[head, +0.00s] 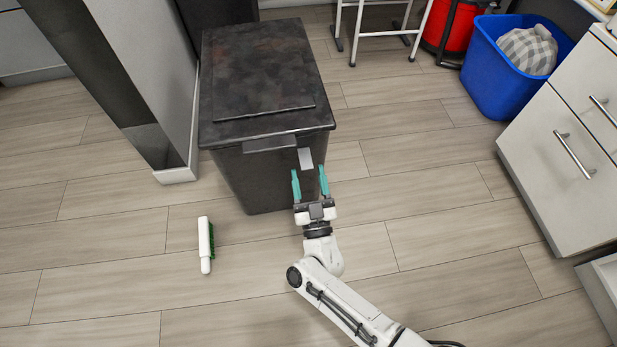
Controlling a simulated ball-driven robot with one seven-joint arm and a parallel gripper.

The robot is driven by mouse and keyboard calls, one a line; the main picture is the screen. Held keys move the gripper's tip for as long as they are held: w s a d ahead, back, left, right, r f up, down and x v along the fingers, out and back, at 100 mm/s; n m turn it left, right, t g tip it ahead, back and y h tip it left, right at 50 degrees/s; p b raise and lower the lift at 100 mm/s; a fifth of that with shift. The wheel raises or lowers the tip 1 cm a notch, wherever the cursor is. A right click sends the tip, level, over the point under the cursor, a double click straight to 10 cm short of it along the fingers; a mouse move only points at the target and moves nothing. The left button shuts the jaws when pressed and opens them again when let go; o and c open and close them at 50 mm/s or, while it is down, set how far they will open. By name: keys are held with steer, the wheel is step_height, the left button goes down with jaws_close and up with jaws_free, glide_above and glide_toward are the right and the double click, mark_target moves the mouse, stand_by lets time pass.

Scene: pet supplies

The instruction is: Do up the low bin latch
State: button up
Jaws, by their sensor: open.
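The low bin (255,75) is dark grey to black and stands on the floor at the upper middle of the head view, with its lid lying flat on top. At the top of its front face is a dark lip (269,144). Beside the lip, to the right, is a small light grey latch plate (305,158). My gripper (309,176) has teal fingers and is open, with nothing between them. Its fingertips are just below and in front of the latch plate; I cannot tell whether they touch the bin.
A white brush with green bristles (205,244) lies on the floor at left. A pillar (150,70) stands close left of the bin. A blue tub (510,75) with a cloth bundle (528,50) and white drawers (565,150) are at right. The floor between is clear.

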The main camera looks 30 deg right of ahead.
mark_target(309, 168)
steer(key=shift+w, duration=0.1)
steer(key=shift+c, duration=0.3)
steer(key=c, duration=1)
steer(key=shift+r+p, duration=0.25)
steer(key=shift+p, duration=0.3)
steer(key=r+g+p, duration=0.1)
steer(key=g+p, duration=0.1)
steer(key=p, duration=0.5)
steer(key=r+g+y+p, duration=0.1)
steer(key=r+g+p, duration=0.1)
steer(key=p, duration=0.5)
steer(key=r+g+y+p, duration=0.1)
steer(key=r+g+p, duration=0.1)
steer(key=p, duration=0.5)
steer(key=shift+s, duration=0.25)
steer(key=g+p, duration=0.1)
steer(key=p, duration=0.3)
steer(key=r+g+p, duration=0.1)
steer(key=p, duration=0.3)
steer(key=shift+w+r+g+y, duration=0.25)
steer(key=shift+g+y, duration=0.05)
steer(key=g+p, duration=0.1)
steer(key=p, duration=0.1)
steer(key=w+r+g+p, duration=0.1)
steer(key=p, duration=0.2)
steer(key=shift+d+y+p, duration=0.2)
steer(key=shift+y+p, duration=0.15)
steer(key=shift+y, duration=0.05)
steer(key=shift+g, duration=0.4)
